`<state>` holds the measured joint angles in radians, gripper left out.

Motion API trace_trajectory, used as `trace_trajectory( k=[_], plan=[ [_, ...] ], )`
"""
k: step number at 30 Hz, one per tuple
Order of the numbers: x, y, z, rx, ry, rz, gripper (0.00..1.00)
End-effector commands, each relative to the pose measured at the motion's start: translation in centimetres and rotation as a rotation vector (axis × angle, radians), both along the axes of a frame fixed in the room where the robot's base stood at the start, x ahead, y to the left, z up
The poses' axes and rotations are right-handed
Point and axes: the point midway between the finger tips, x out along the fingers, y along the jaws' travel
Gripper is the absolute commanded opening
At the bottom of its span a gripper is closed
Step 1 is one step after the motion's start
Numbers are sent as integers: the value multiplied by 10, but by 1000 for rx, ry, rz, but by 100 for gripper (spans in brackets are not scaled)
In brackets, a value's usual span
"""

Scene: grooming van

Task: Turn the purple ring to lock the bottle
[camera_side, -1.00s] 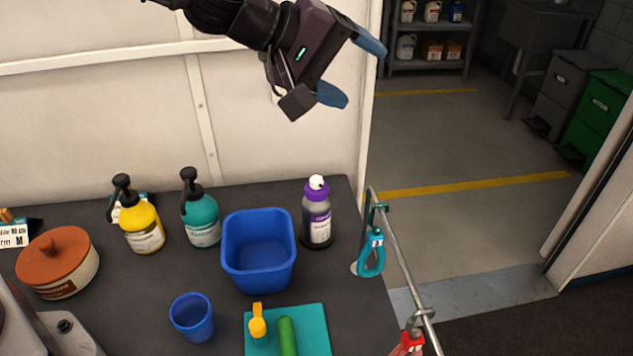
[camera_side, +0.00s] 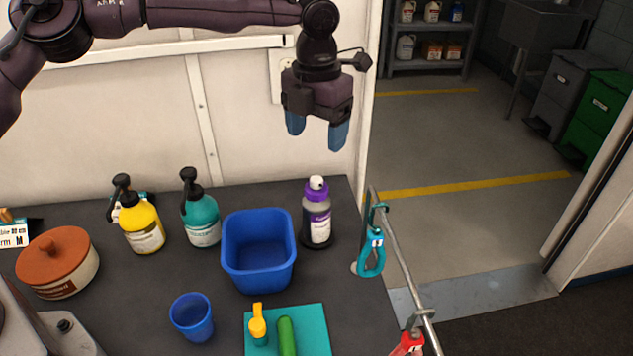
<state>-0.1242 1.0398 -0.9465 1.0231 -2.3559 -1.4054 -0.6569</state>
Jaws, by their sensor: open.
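The bottle (camera_side: 317,224) is dark grey with a white label and stands upright at the back right of the dark table. Its purple ring (camera_side: 316,190) sits around the neck, under a white nozzle top. My gripper (camera_side: 317,138) is above the bottle, pointing down, with its two blue fingertips spread apart. Nothing is between the fingers, and they do not touch the bottle. How far the ring is turned cannot be told from here.
A blue bin (camera_side: 258,275) stands just left of the bottle. Teal (camera_side: 203,232) and yellow (camera_side: 143,237) pump bottles are further left. The wall is close behind.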

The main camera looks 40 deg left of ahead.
Motion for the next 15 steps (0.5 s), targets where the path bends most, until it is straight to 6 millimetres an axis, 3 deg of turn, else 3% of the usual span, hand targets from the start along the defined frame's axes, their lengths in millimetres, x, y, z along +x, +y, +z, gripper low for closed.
trace_trajectory(
  k=[9,15],
  plan=[
    [0,0,-67,1,1,-3,71],
    [0,0,-98,1,-2,-2,71]
  ],
)
